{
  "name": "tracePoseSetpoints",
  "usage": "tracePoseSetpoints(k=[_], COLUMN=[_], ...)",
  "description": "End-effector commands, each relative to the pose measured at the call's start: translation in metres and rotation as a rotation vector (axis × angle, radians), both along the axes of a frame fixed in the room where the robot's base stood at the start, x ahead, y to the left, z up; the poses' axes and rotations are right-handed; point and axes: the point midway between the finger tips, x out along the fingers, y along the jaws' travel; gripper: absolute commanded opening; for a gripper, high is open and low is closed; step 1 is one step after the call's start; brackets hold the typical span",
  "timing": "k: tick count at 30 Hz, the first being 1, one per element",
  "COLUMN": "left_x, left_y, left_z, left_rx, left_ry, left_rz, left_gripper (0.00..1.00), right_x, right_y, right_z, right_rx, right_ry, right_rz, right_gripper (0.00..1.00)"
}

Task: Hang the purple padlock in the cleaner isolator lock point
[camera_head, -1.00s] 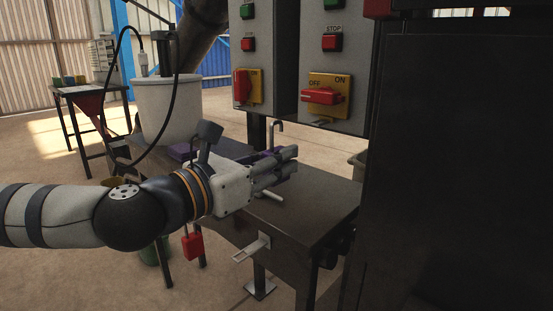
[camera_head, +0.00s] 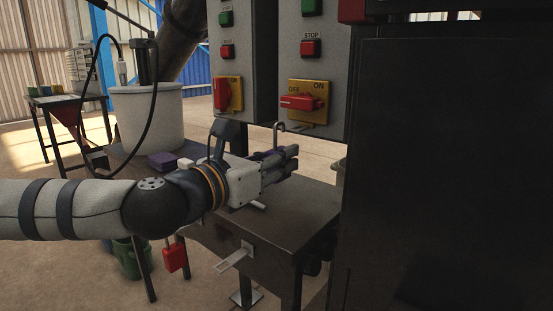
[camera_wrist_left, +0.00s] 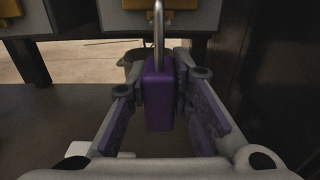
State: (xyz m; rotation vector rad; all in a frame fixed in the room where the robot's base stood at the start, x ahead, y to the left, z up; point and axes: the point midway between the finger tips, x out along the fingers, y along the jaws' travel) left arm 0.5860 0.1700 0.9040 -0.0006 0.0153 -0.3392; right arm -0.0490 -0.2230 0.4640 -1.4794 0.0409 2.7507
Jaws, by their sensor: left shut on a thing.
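My left gripper (camera_head: 280,162) is shut on the purple padlock (camera_wrist_left: 159,95), which is upright between the fingers with its metal shackle upward. In the head view the fingers hide most of the padlock; its shackle (camera_head: 279,132) shows above them. Two isolators are on grey boxes above the bench: one with an upright red handle (camera_head: 221,94) on a yellow plate, one with a level red handle (camera_head: 303,103) on a yellow plate marked OFF and ON. The padlock is below and a little left of the second, apart from it. I cannot read which is the cleaner's. My right gripper is not in view.
A dark metal bench (camera_head: 290,215) lies under the gripper, with a purple block (camera_head: 162,160) and a white bucket (camera_head: 145,115) at its left. A red padlock (camera_head: 175,257) hangs by the bench front. A large dark cabinet (camera_head: 440,170) closes off the right.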

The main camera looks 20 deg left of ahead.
Motion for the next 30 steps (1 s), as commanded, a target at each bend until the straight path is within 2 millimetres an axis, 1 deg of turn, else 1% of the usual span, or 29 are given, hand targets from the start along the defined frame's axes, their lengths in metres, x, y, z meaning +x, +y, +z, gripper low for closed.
tracePoseSetpoints(k=[17,30], left_x=[0.001,0.015], left_y=[0.000,-0.005], left_z=[0.000,0.000], left_rx=[0.000,0.000], left_ry=[0.000,-0.001], left_rz=[0.000,0.001], left_gripper=[0.00,0.00], right_x=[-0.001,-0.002], right_y=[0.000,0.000], right_z=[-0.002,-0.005], right_rx=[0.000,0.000], right_ry=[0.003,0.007], right_rz=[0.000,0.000], right_gripper=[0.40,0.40])
